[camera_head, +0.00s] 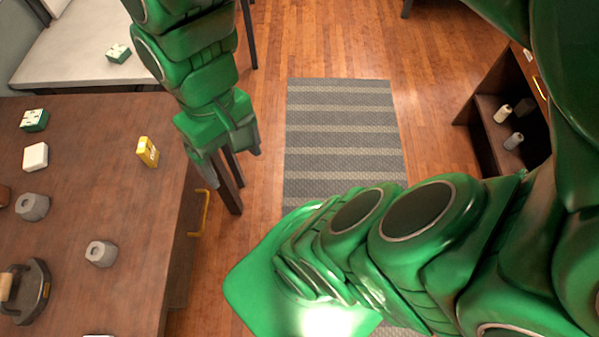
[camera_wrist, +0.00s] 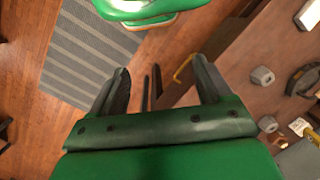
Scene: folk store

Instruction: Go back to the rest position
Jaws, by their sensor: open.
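My gripper (camera_head: 237,168) hangs at the end of my green arm, just right of the wooden table's edge in the head view. Its two dark fingers stand apart with nothing between them, as the wrist view (camera_wrist: 160,90) shows. Below it are the wooden floor and the table's side with a yellow handle (camera_head: 200,213). It does not touch any object that I can see.
The wooden table (camera_head: 110,200) carries a yellow box (camera_head: 148,152), a white block (camera_head: 36,157), a grey hexagonal piece (camera_head: 101,253) and a dark round tool (camera_head: 28,290). A striped rug (camera_head: 340,130) lies on open floor. A dark shelf (camera_head: 490,120) stands right.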

